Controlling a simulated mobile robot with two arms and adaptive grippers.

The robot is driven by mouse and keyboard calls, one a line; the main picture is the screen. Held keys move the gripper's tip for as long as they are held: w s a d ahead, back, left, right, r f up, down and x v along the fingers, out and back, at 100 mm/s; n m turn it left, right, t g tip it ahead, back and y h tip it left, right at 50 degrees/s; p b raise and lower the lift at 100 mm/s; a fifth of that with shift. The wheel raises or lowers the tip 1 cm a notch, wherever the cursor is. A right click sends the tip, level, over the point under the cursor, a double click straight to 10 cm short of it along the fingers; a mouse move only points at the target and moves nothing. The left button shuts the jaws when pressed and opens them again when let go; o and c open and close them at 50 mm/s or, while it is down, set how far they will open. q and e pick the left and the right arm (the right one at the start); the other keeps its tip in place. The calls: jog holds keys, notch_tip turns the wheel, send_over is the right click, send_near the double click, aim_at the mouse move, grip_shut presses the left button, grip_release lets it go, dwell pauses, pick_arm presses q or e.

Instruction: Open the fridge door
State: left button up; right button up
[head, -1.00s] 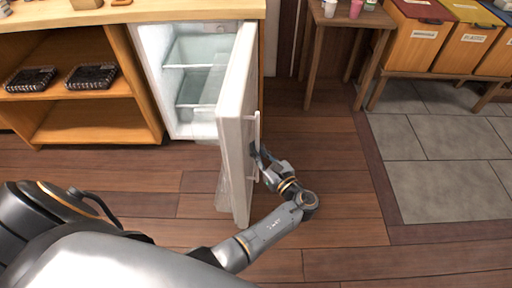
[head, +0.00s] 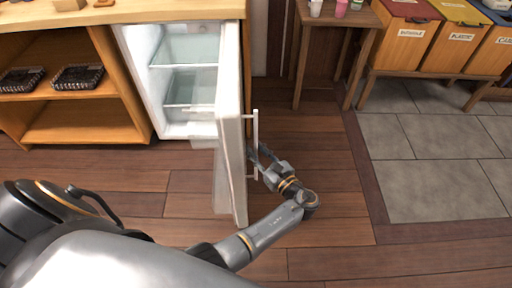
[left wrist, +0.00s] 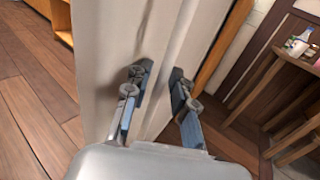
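The white fridge (head: 126,75) is built in under the wooden counter. Its door (head: 230,165) stands wide open, sticking out from the front, and glass shelves show inside. A pale vertical handle (head: 256,125) is on the door's outer face. My left gripper (head: 254,157) is at the lower part of the handle. In the left wrist view, the two fingers of my left gripper (left wrist: 158,92) stand apart, with a pale strip of the door or handle between them. Firm contact cannot be made out. My right gripper is not in view.
Wooden shelves with black baskets (head: 78,77) are left of the fridge. A small wooden table (head: 340,18) and sorting bins (head: 405,45) stand at the back right. The floor (head: 330,215) right of the door is clear.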

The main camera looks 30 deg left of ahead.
aim_at(257, 128)
pick_arm(q)
jog(key=shift+w+a+r, duration=0.1)
jog(key=shift+w+r, duration=0.05)
jog(key=shift+r, duration=0.15)
notch_tip(257, 128, up, 10)
jog(key=shift+f, duration=0.15)
dwell(0.3)
